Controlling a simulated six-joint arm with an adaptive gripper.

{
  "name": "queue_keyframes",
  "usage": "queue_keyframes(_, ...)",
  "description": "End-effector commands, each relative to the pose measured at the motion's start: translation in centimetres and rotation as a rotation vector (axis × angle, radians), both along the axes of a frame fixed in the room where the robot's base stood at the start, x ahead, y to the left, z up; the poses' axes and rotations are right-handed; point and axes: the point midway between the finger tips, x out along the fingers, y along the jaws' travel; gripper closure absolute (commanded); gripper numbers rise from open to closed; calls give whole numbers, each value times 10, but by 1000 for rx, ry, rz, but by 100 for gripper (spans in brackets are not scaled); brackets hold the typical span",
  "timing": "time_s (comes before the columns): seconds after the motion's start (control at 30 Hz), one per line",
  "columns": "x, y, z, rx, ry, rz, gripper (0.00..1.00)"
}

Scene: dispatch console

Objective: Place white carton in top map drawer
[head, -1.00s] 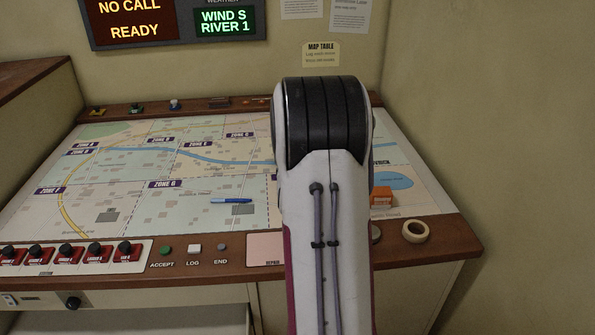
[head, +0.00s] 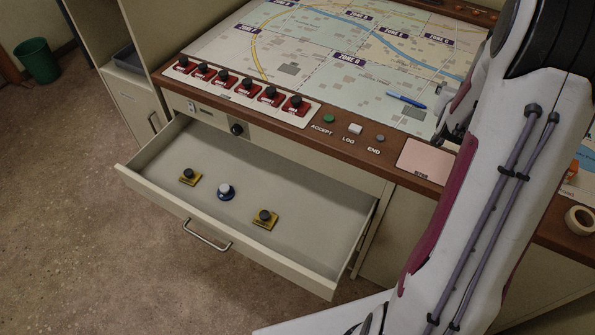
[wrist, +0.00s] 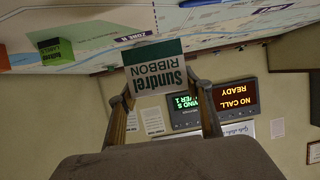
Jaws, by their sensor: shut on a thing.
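In the head view, my arm hides the carton and most of the gripper, above the right part of the map table. The top map drawer (head: 160,202) is pulled out below the table's front left edge, with its handle at the front.
The map table (head: 330,65) carries red switches (head: 243,86), a blue pen (head: 406,100) and a tape roll (head: 580,219). Most of the drawer floor is clear. A green bin (head: 38,60) stands far left.

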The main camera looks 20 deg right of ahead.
Motion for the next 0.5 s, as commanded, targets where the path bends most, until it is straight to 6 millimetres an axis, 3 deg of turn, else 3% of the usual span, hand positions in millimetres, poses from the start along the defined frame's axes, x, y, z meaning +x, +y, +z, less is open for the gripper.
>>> queue_keyframes(0.2,34,64,3,1,2,125,73)
queue_keyframes(0.5,68,151,6,0,5,283,73)
